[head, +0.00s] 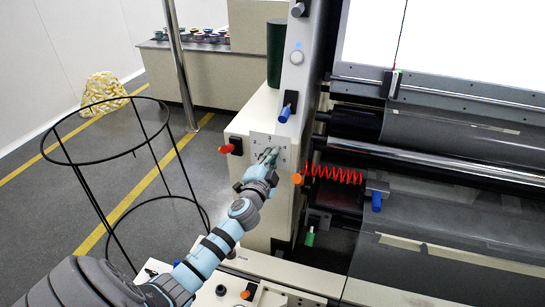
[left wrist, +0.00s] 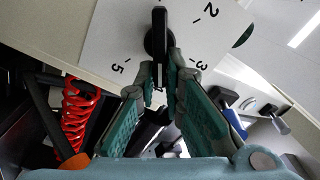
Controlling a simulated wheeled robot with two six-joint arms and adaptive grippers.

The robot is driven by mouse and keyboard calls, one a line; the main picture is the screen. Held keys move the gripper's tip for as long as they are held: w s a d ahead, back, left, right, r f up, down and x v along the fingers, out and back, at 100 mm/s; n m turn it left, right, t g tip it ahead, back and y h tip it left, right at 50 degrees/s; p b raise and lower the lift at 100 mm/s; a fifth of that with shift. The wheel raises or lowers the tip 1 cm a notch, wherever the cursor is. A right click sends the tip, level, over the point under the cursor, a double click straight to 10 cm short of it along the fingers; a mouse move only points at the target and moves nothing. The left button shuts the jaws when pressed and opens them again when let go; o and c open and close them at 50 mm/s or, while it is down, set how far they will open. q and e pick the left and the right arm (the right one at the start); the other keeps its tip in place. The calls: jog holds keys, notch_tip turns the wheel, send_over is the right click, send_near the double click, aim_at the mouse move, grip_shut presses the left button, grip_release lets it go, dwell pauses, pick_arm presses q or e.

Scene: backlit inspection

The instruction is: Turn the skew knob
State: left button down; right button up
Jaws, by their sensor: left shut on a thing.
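The skew knob (left wrist: 157,32) is a black bar-shaped handle on a white dial plate (left wrist: 105,38) with numbers and tick marks. The plate (head: 284,150) also shows in the head view, on the front of the pale machine cabinet. My left gripper (head: 268,157) reaches it from below and hides most of the knob there. In the left wrist view my left gripper (left wrist: 161,82) has its teal-padded fingers either side of the knob's near end and is shut on it. The exact contact is partly hidden by the fingertips. My right gripper is not in view.
A red knob (head: 225,149) sticks out left of the dial. An orange knob (head: 297,179) and red coiled cord (head: 335,174) lie to its right. Rollers (head: 420,163) fill the right side. A black wire hoop stand (head: 105,101) stands left on the floor.

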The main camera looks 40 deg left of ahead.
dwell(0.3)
pick_arm(q)
jog(key=c, duration=1.7)
grip_release()
jog(key=v, duration=1.2)
jog(key=shift+w, duration=0.1)
